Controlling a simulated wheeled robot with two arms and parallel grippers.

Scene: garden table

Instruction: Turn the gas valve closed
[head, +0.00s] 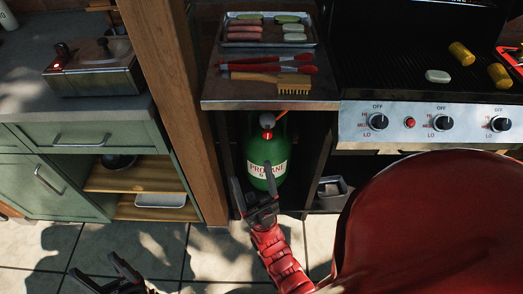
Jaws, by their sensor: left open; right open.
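A green propane tank (279,150) stands upright in the open compartment under the side shelf. My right gripper (253,178) is open and empty, in front of the lower tank and below the valve. Its fingers point up, and I cannot tell whether they touch the tank. My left gripper (95,269) is open and empty at the bottom left, over the tiled floor.
The shelf above the tank holds a food tray (268,43), red-handled tongs (265,68) and a brush (270,80). A wooden post (168,90) stands left of the compartment. The grill front with knobs (440,122) is at right. A small metal box (331,188) sits right of the tank.

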